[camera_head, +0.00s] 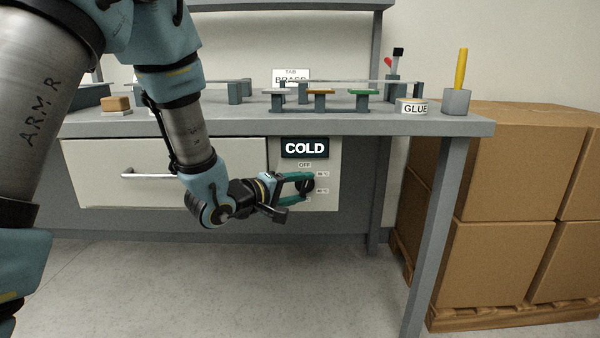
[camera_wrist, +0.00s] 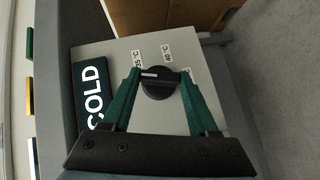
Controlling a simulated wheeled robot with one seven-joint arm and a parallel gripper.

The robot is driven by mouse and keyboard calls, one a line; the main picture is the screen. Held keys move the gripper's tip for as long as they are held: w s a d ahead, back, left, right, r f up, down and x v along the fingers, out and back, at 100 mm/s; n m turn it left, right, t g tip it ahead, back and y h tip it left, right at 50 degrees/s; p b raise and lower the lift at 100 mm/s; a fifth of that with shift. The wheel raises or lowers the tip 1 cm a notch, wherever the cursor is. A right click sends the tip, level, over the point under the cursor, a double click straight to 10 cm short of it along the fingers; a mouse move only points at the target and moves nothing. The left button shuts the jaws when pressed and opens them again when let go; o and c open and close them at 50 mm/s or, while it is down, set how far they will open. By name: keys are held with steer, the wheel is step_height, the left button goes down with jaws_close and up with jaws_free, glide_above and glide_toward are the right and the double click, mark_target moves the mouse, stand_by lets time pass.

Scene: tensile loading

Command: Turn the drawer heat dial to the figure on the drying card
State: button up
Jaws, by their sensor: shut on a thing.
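The heat dial (camera_wrist: 160,88) is a round black knob with a raised bar, set in a pale panel (camera_head: 327,150) beside the drawer (camera_head: 105,165). My gripper (camera_head: 308,186) has green fingers, shut on the ends of the dial's bar; it also shows in the wrist view (camera_wrist: 161,76). A white mark on the bar lies at its left end in the wrist view, towards the COLD sign. Temperature labels (camera_wrist: 167,54) stand around the dial; one is partly hidden by the right finger. OFF (camera_head: 305,165) is printed above the dial. I cannot make out a drying card.
The black COLD sign (camera_head: 305,147) is above the dial. The bench top (camera_head: 240,124) carries small fixtures, a GLUE tin (camera_head: 411,106) and a TAB BRASS card (camera_head: 291,75). Cardboard boxes (camera_head: 500,180) stand at the right. The floor in front is clear.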

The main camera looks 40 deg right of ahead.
steer(key=m+y+p, duration=0.1)
steer(key=p, duration=0.1)
steer(key=r+m+y+p, duration=0.1)
steer(key=y+p, duration=0.1)
steer(key=p, duration=0.1)
steer(key=shift+s+d+m+t, duration=0.1)
steer(key=shift+s+m+t, duration=0.05)
steer(key=shift+m+t, duration=0.2)
steer(key=shift+d+f+m+t+y+p, duration=0.1)
steer(key=shift+f+m+t+y+p, duration=0.1)
steer(key=shift+m+t+y+p, duration=0.85)
steer(key=shift+g+y, duration=0.3)
steer(key=shift+y, duration=0.05)
steer(key=o, duration=1.4)
steer(key=v, duration=1.1)
steer(key=shift+d, duration=0.1)
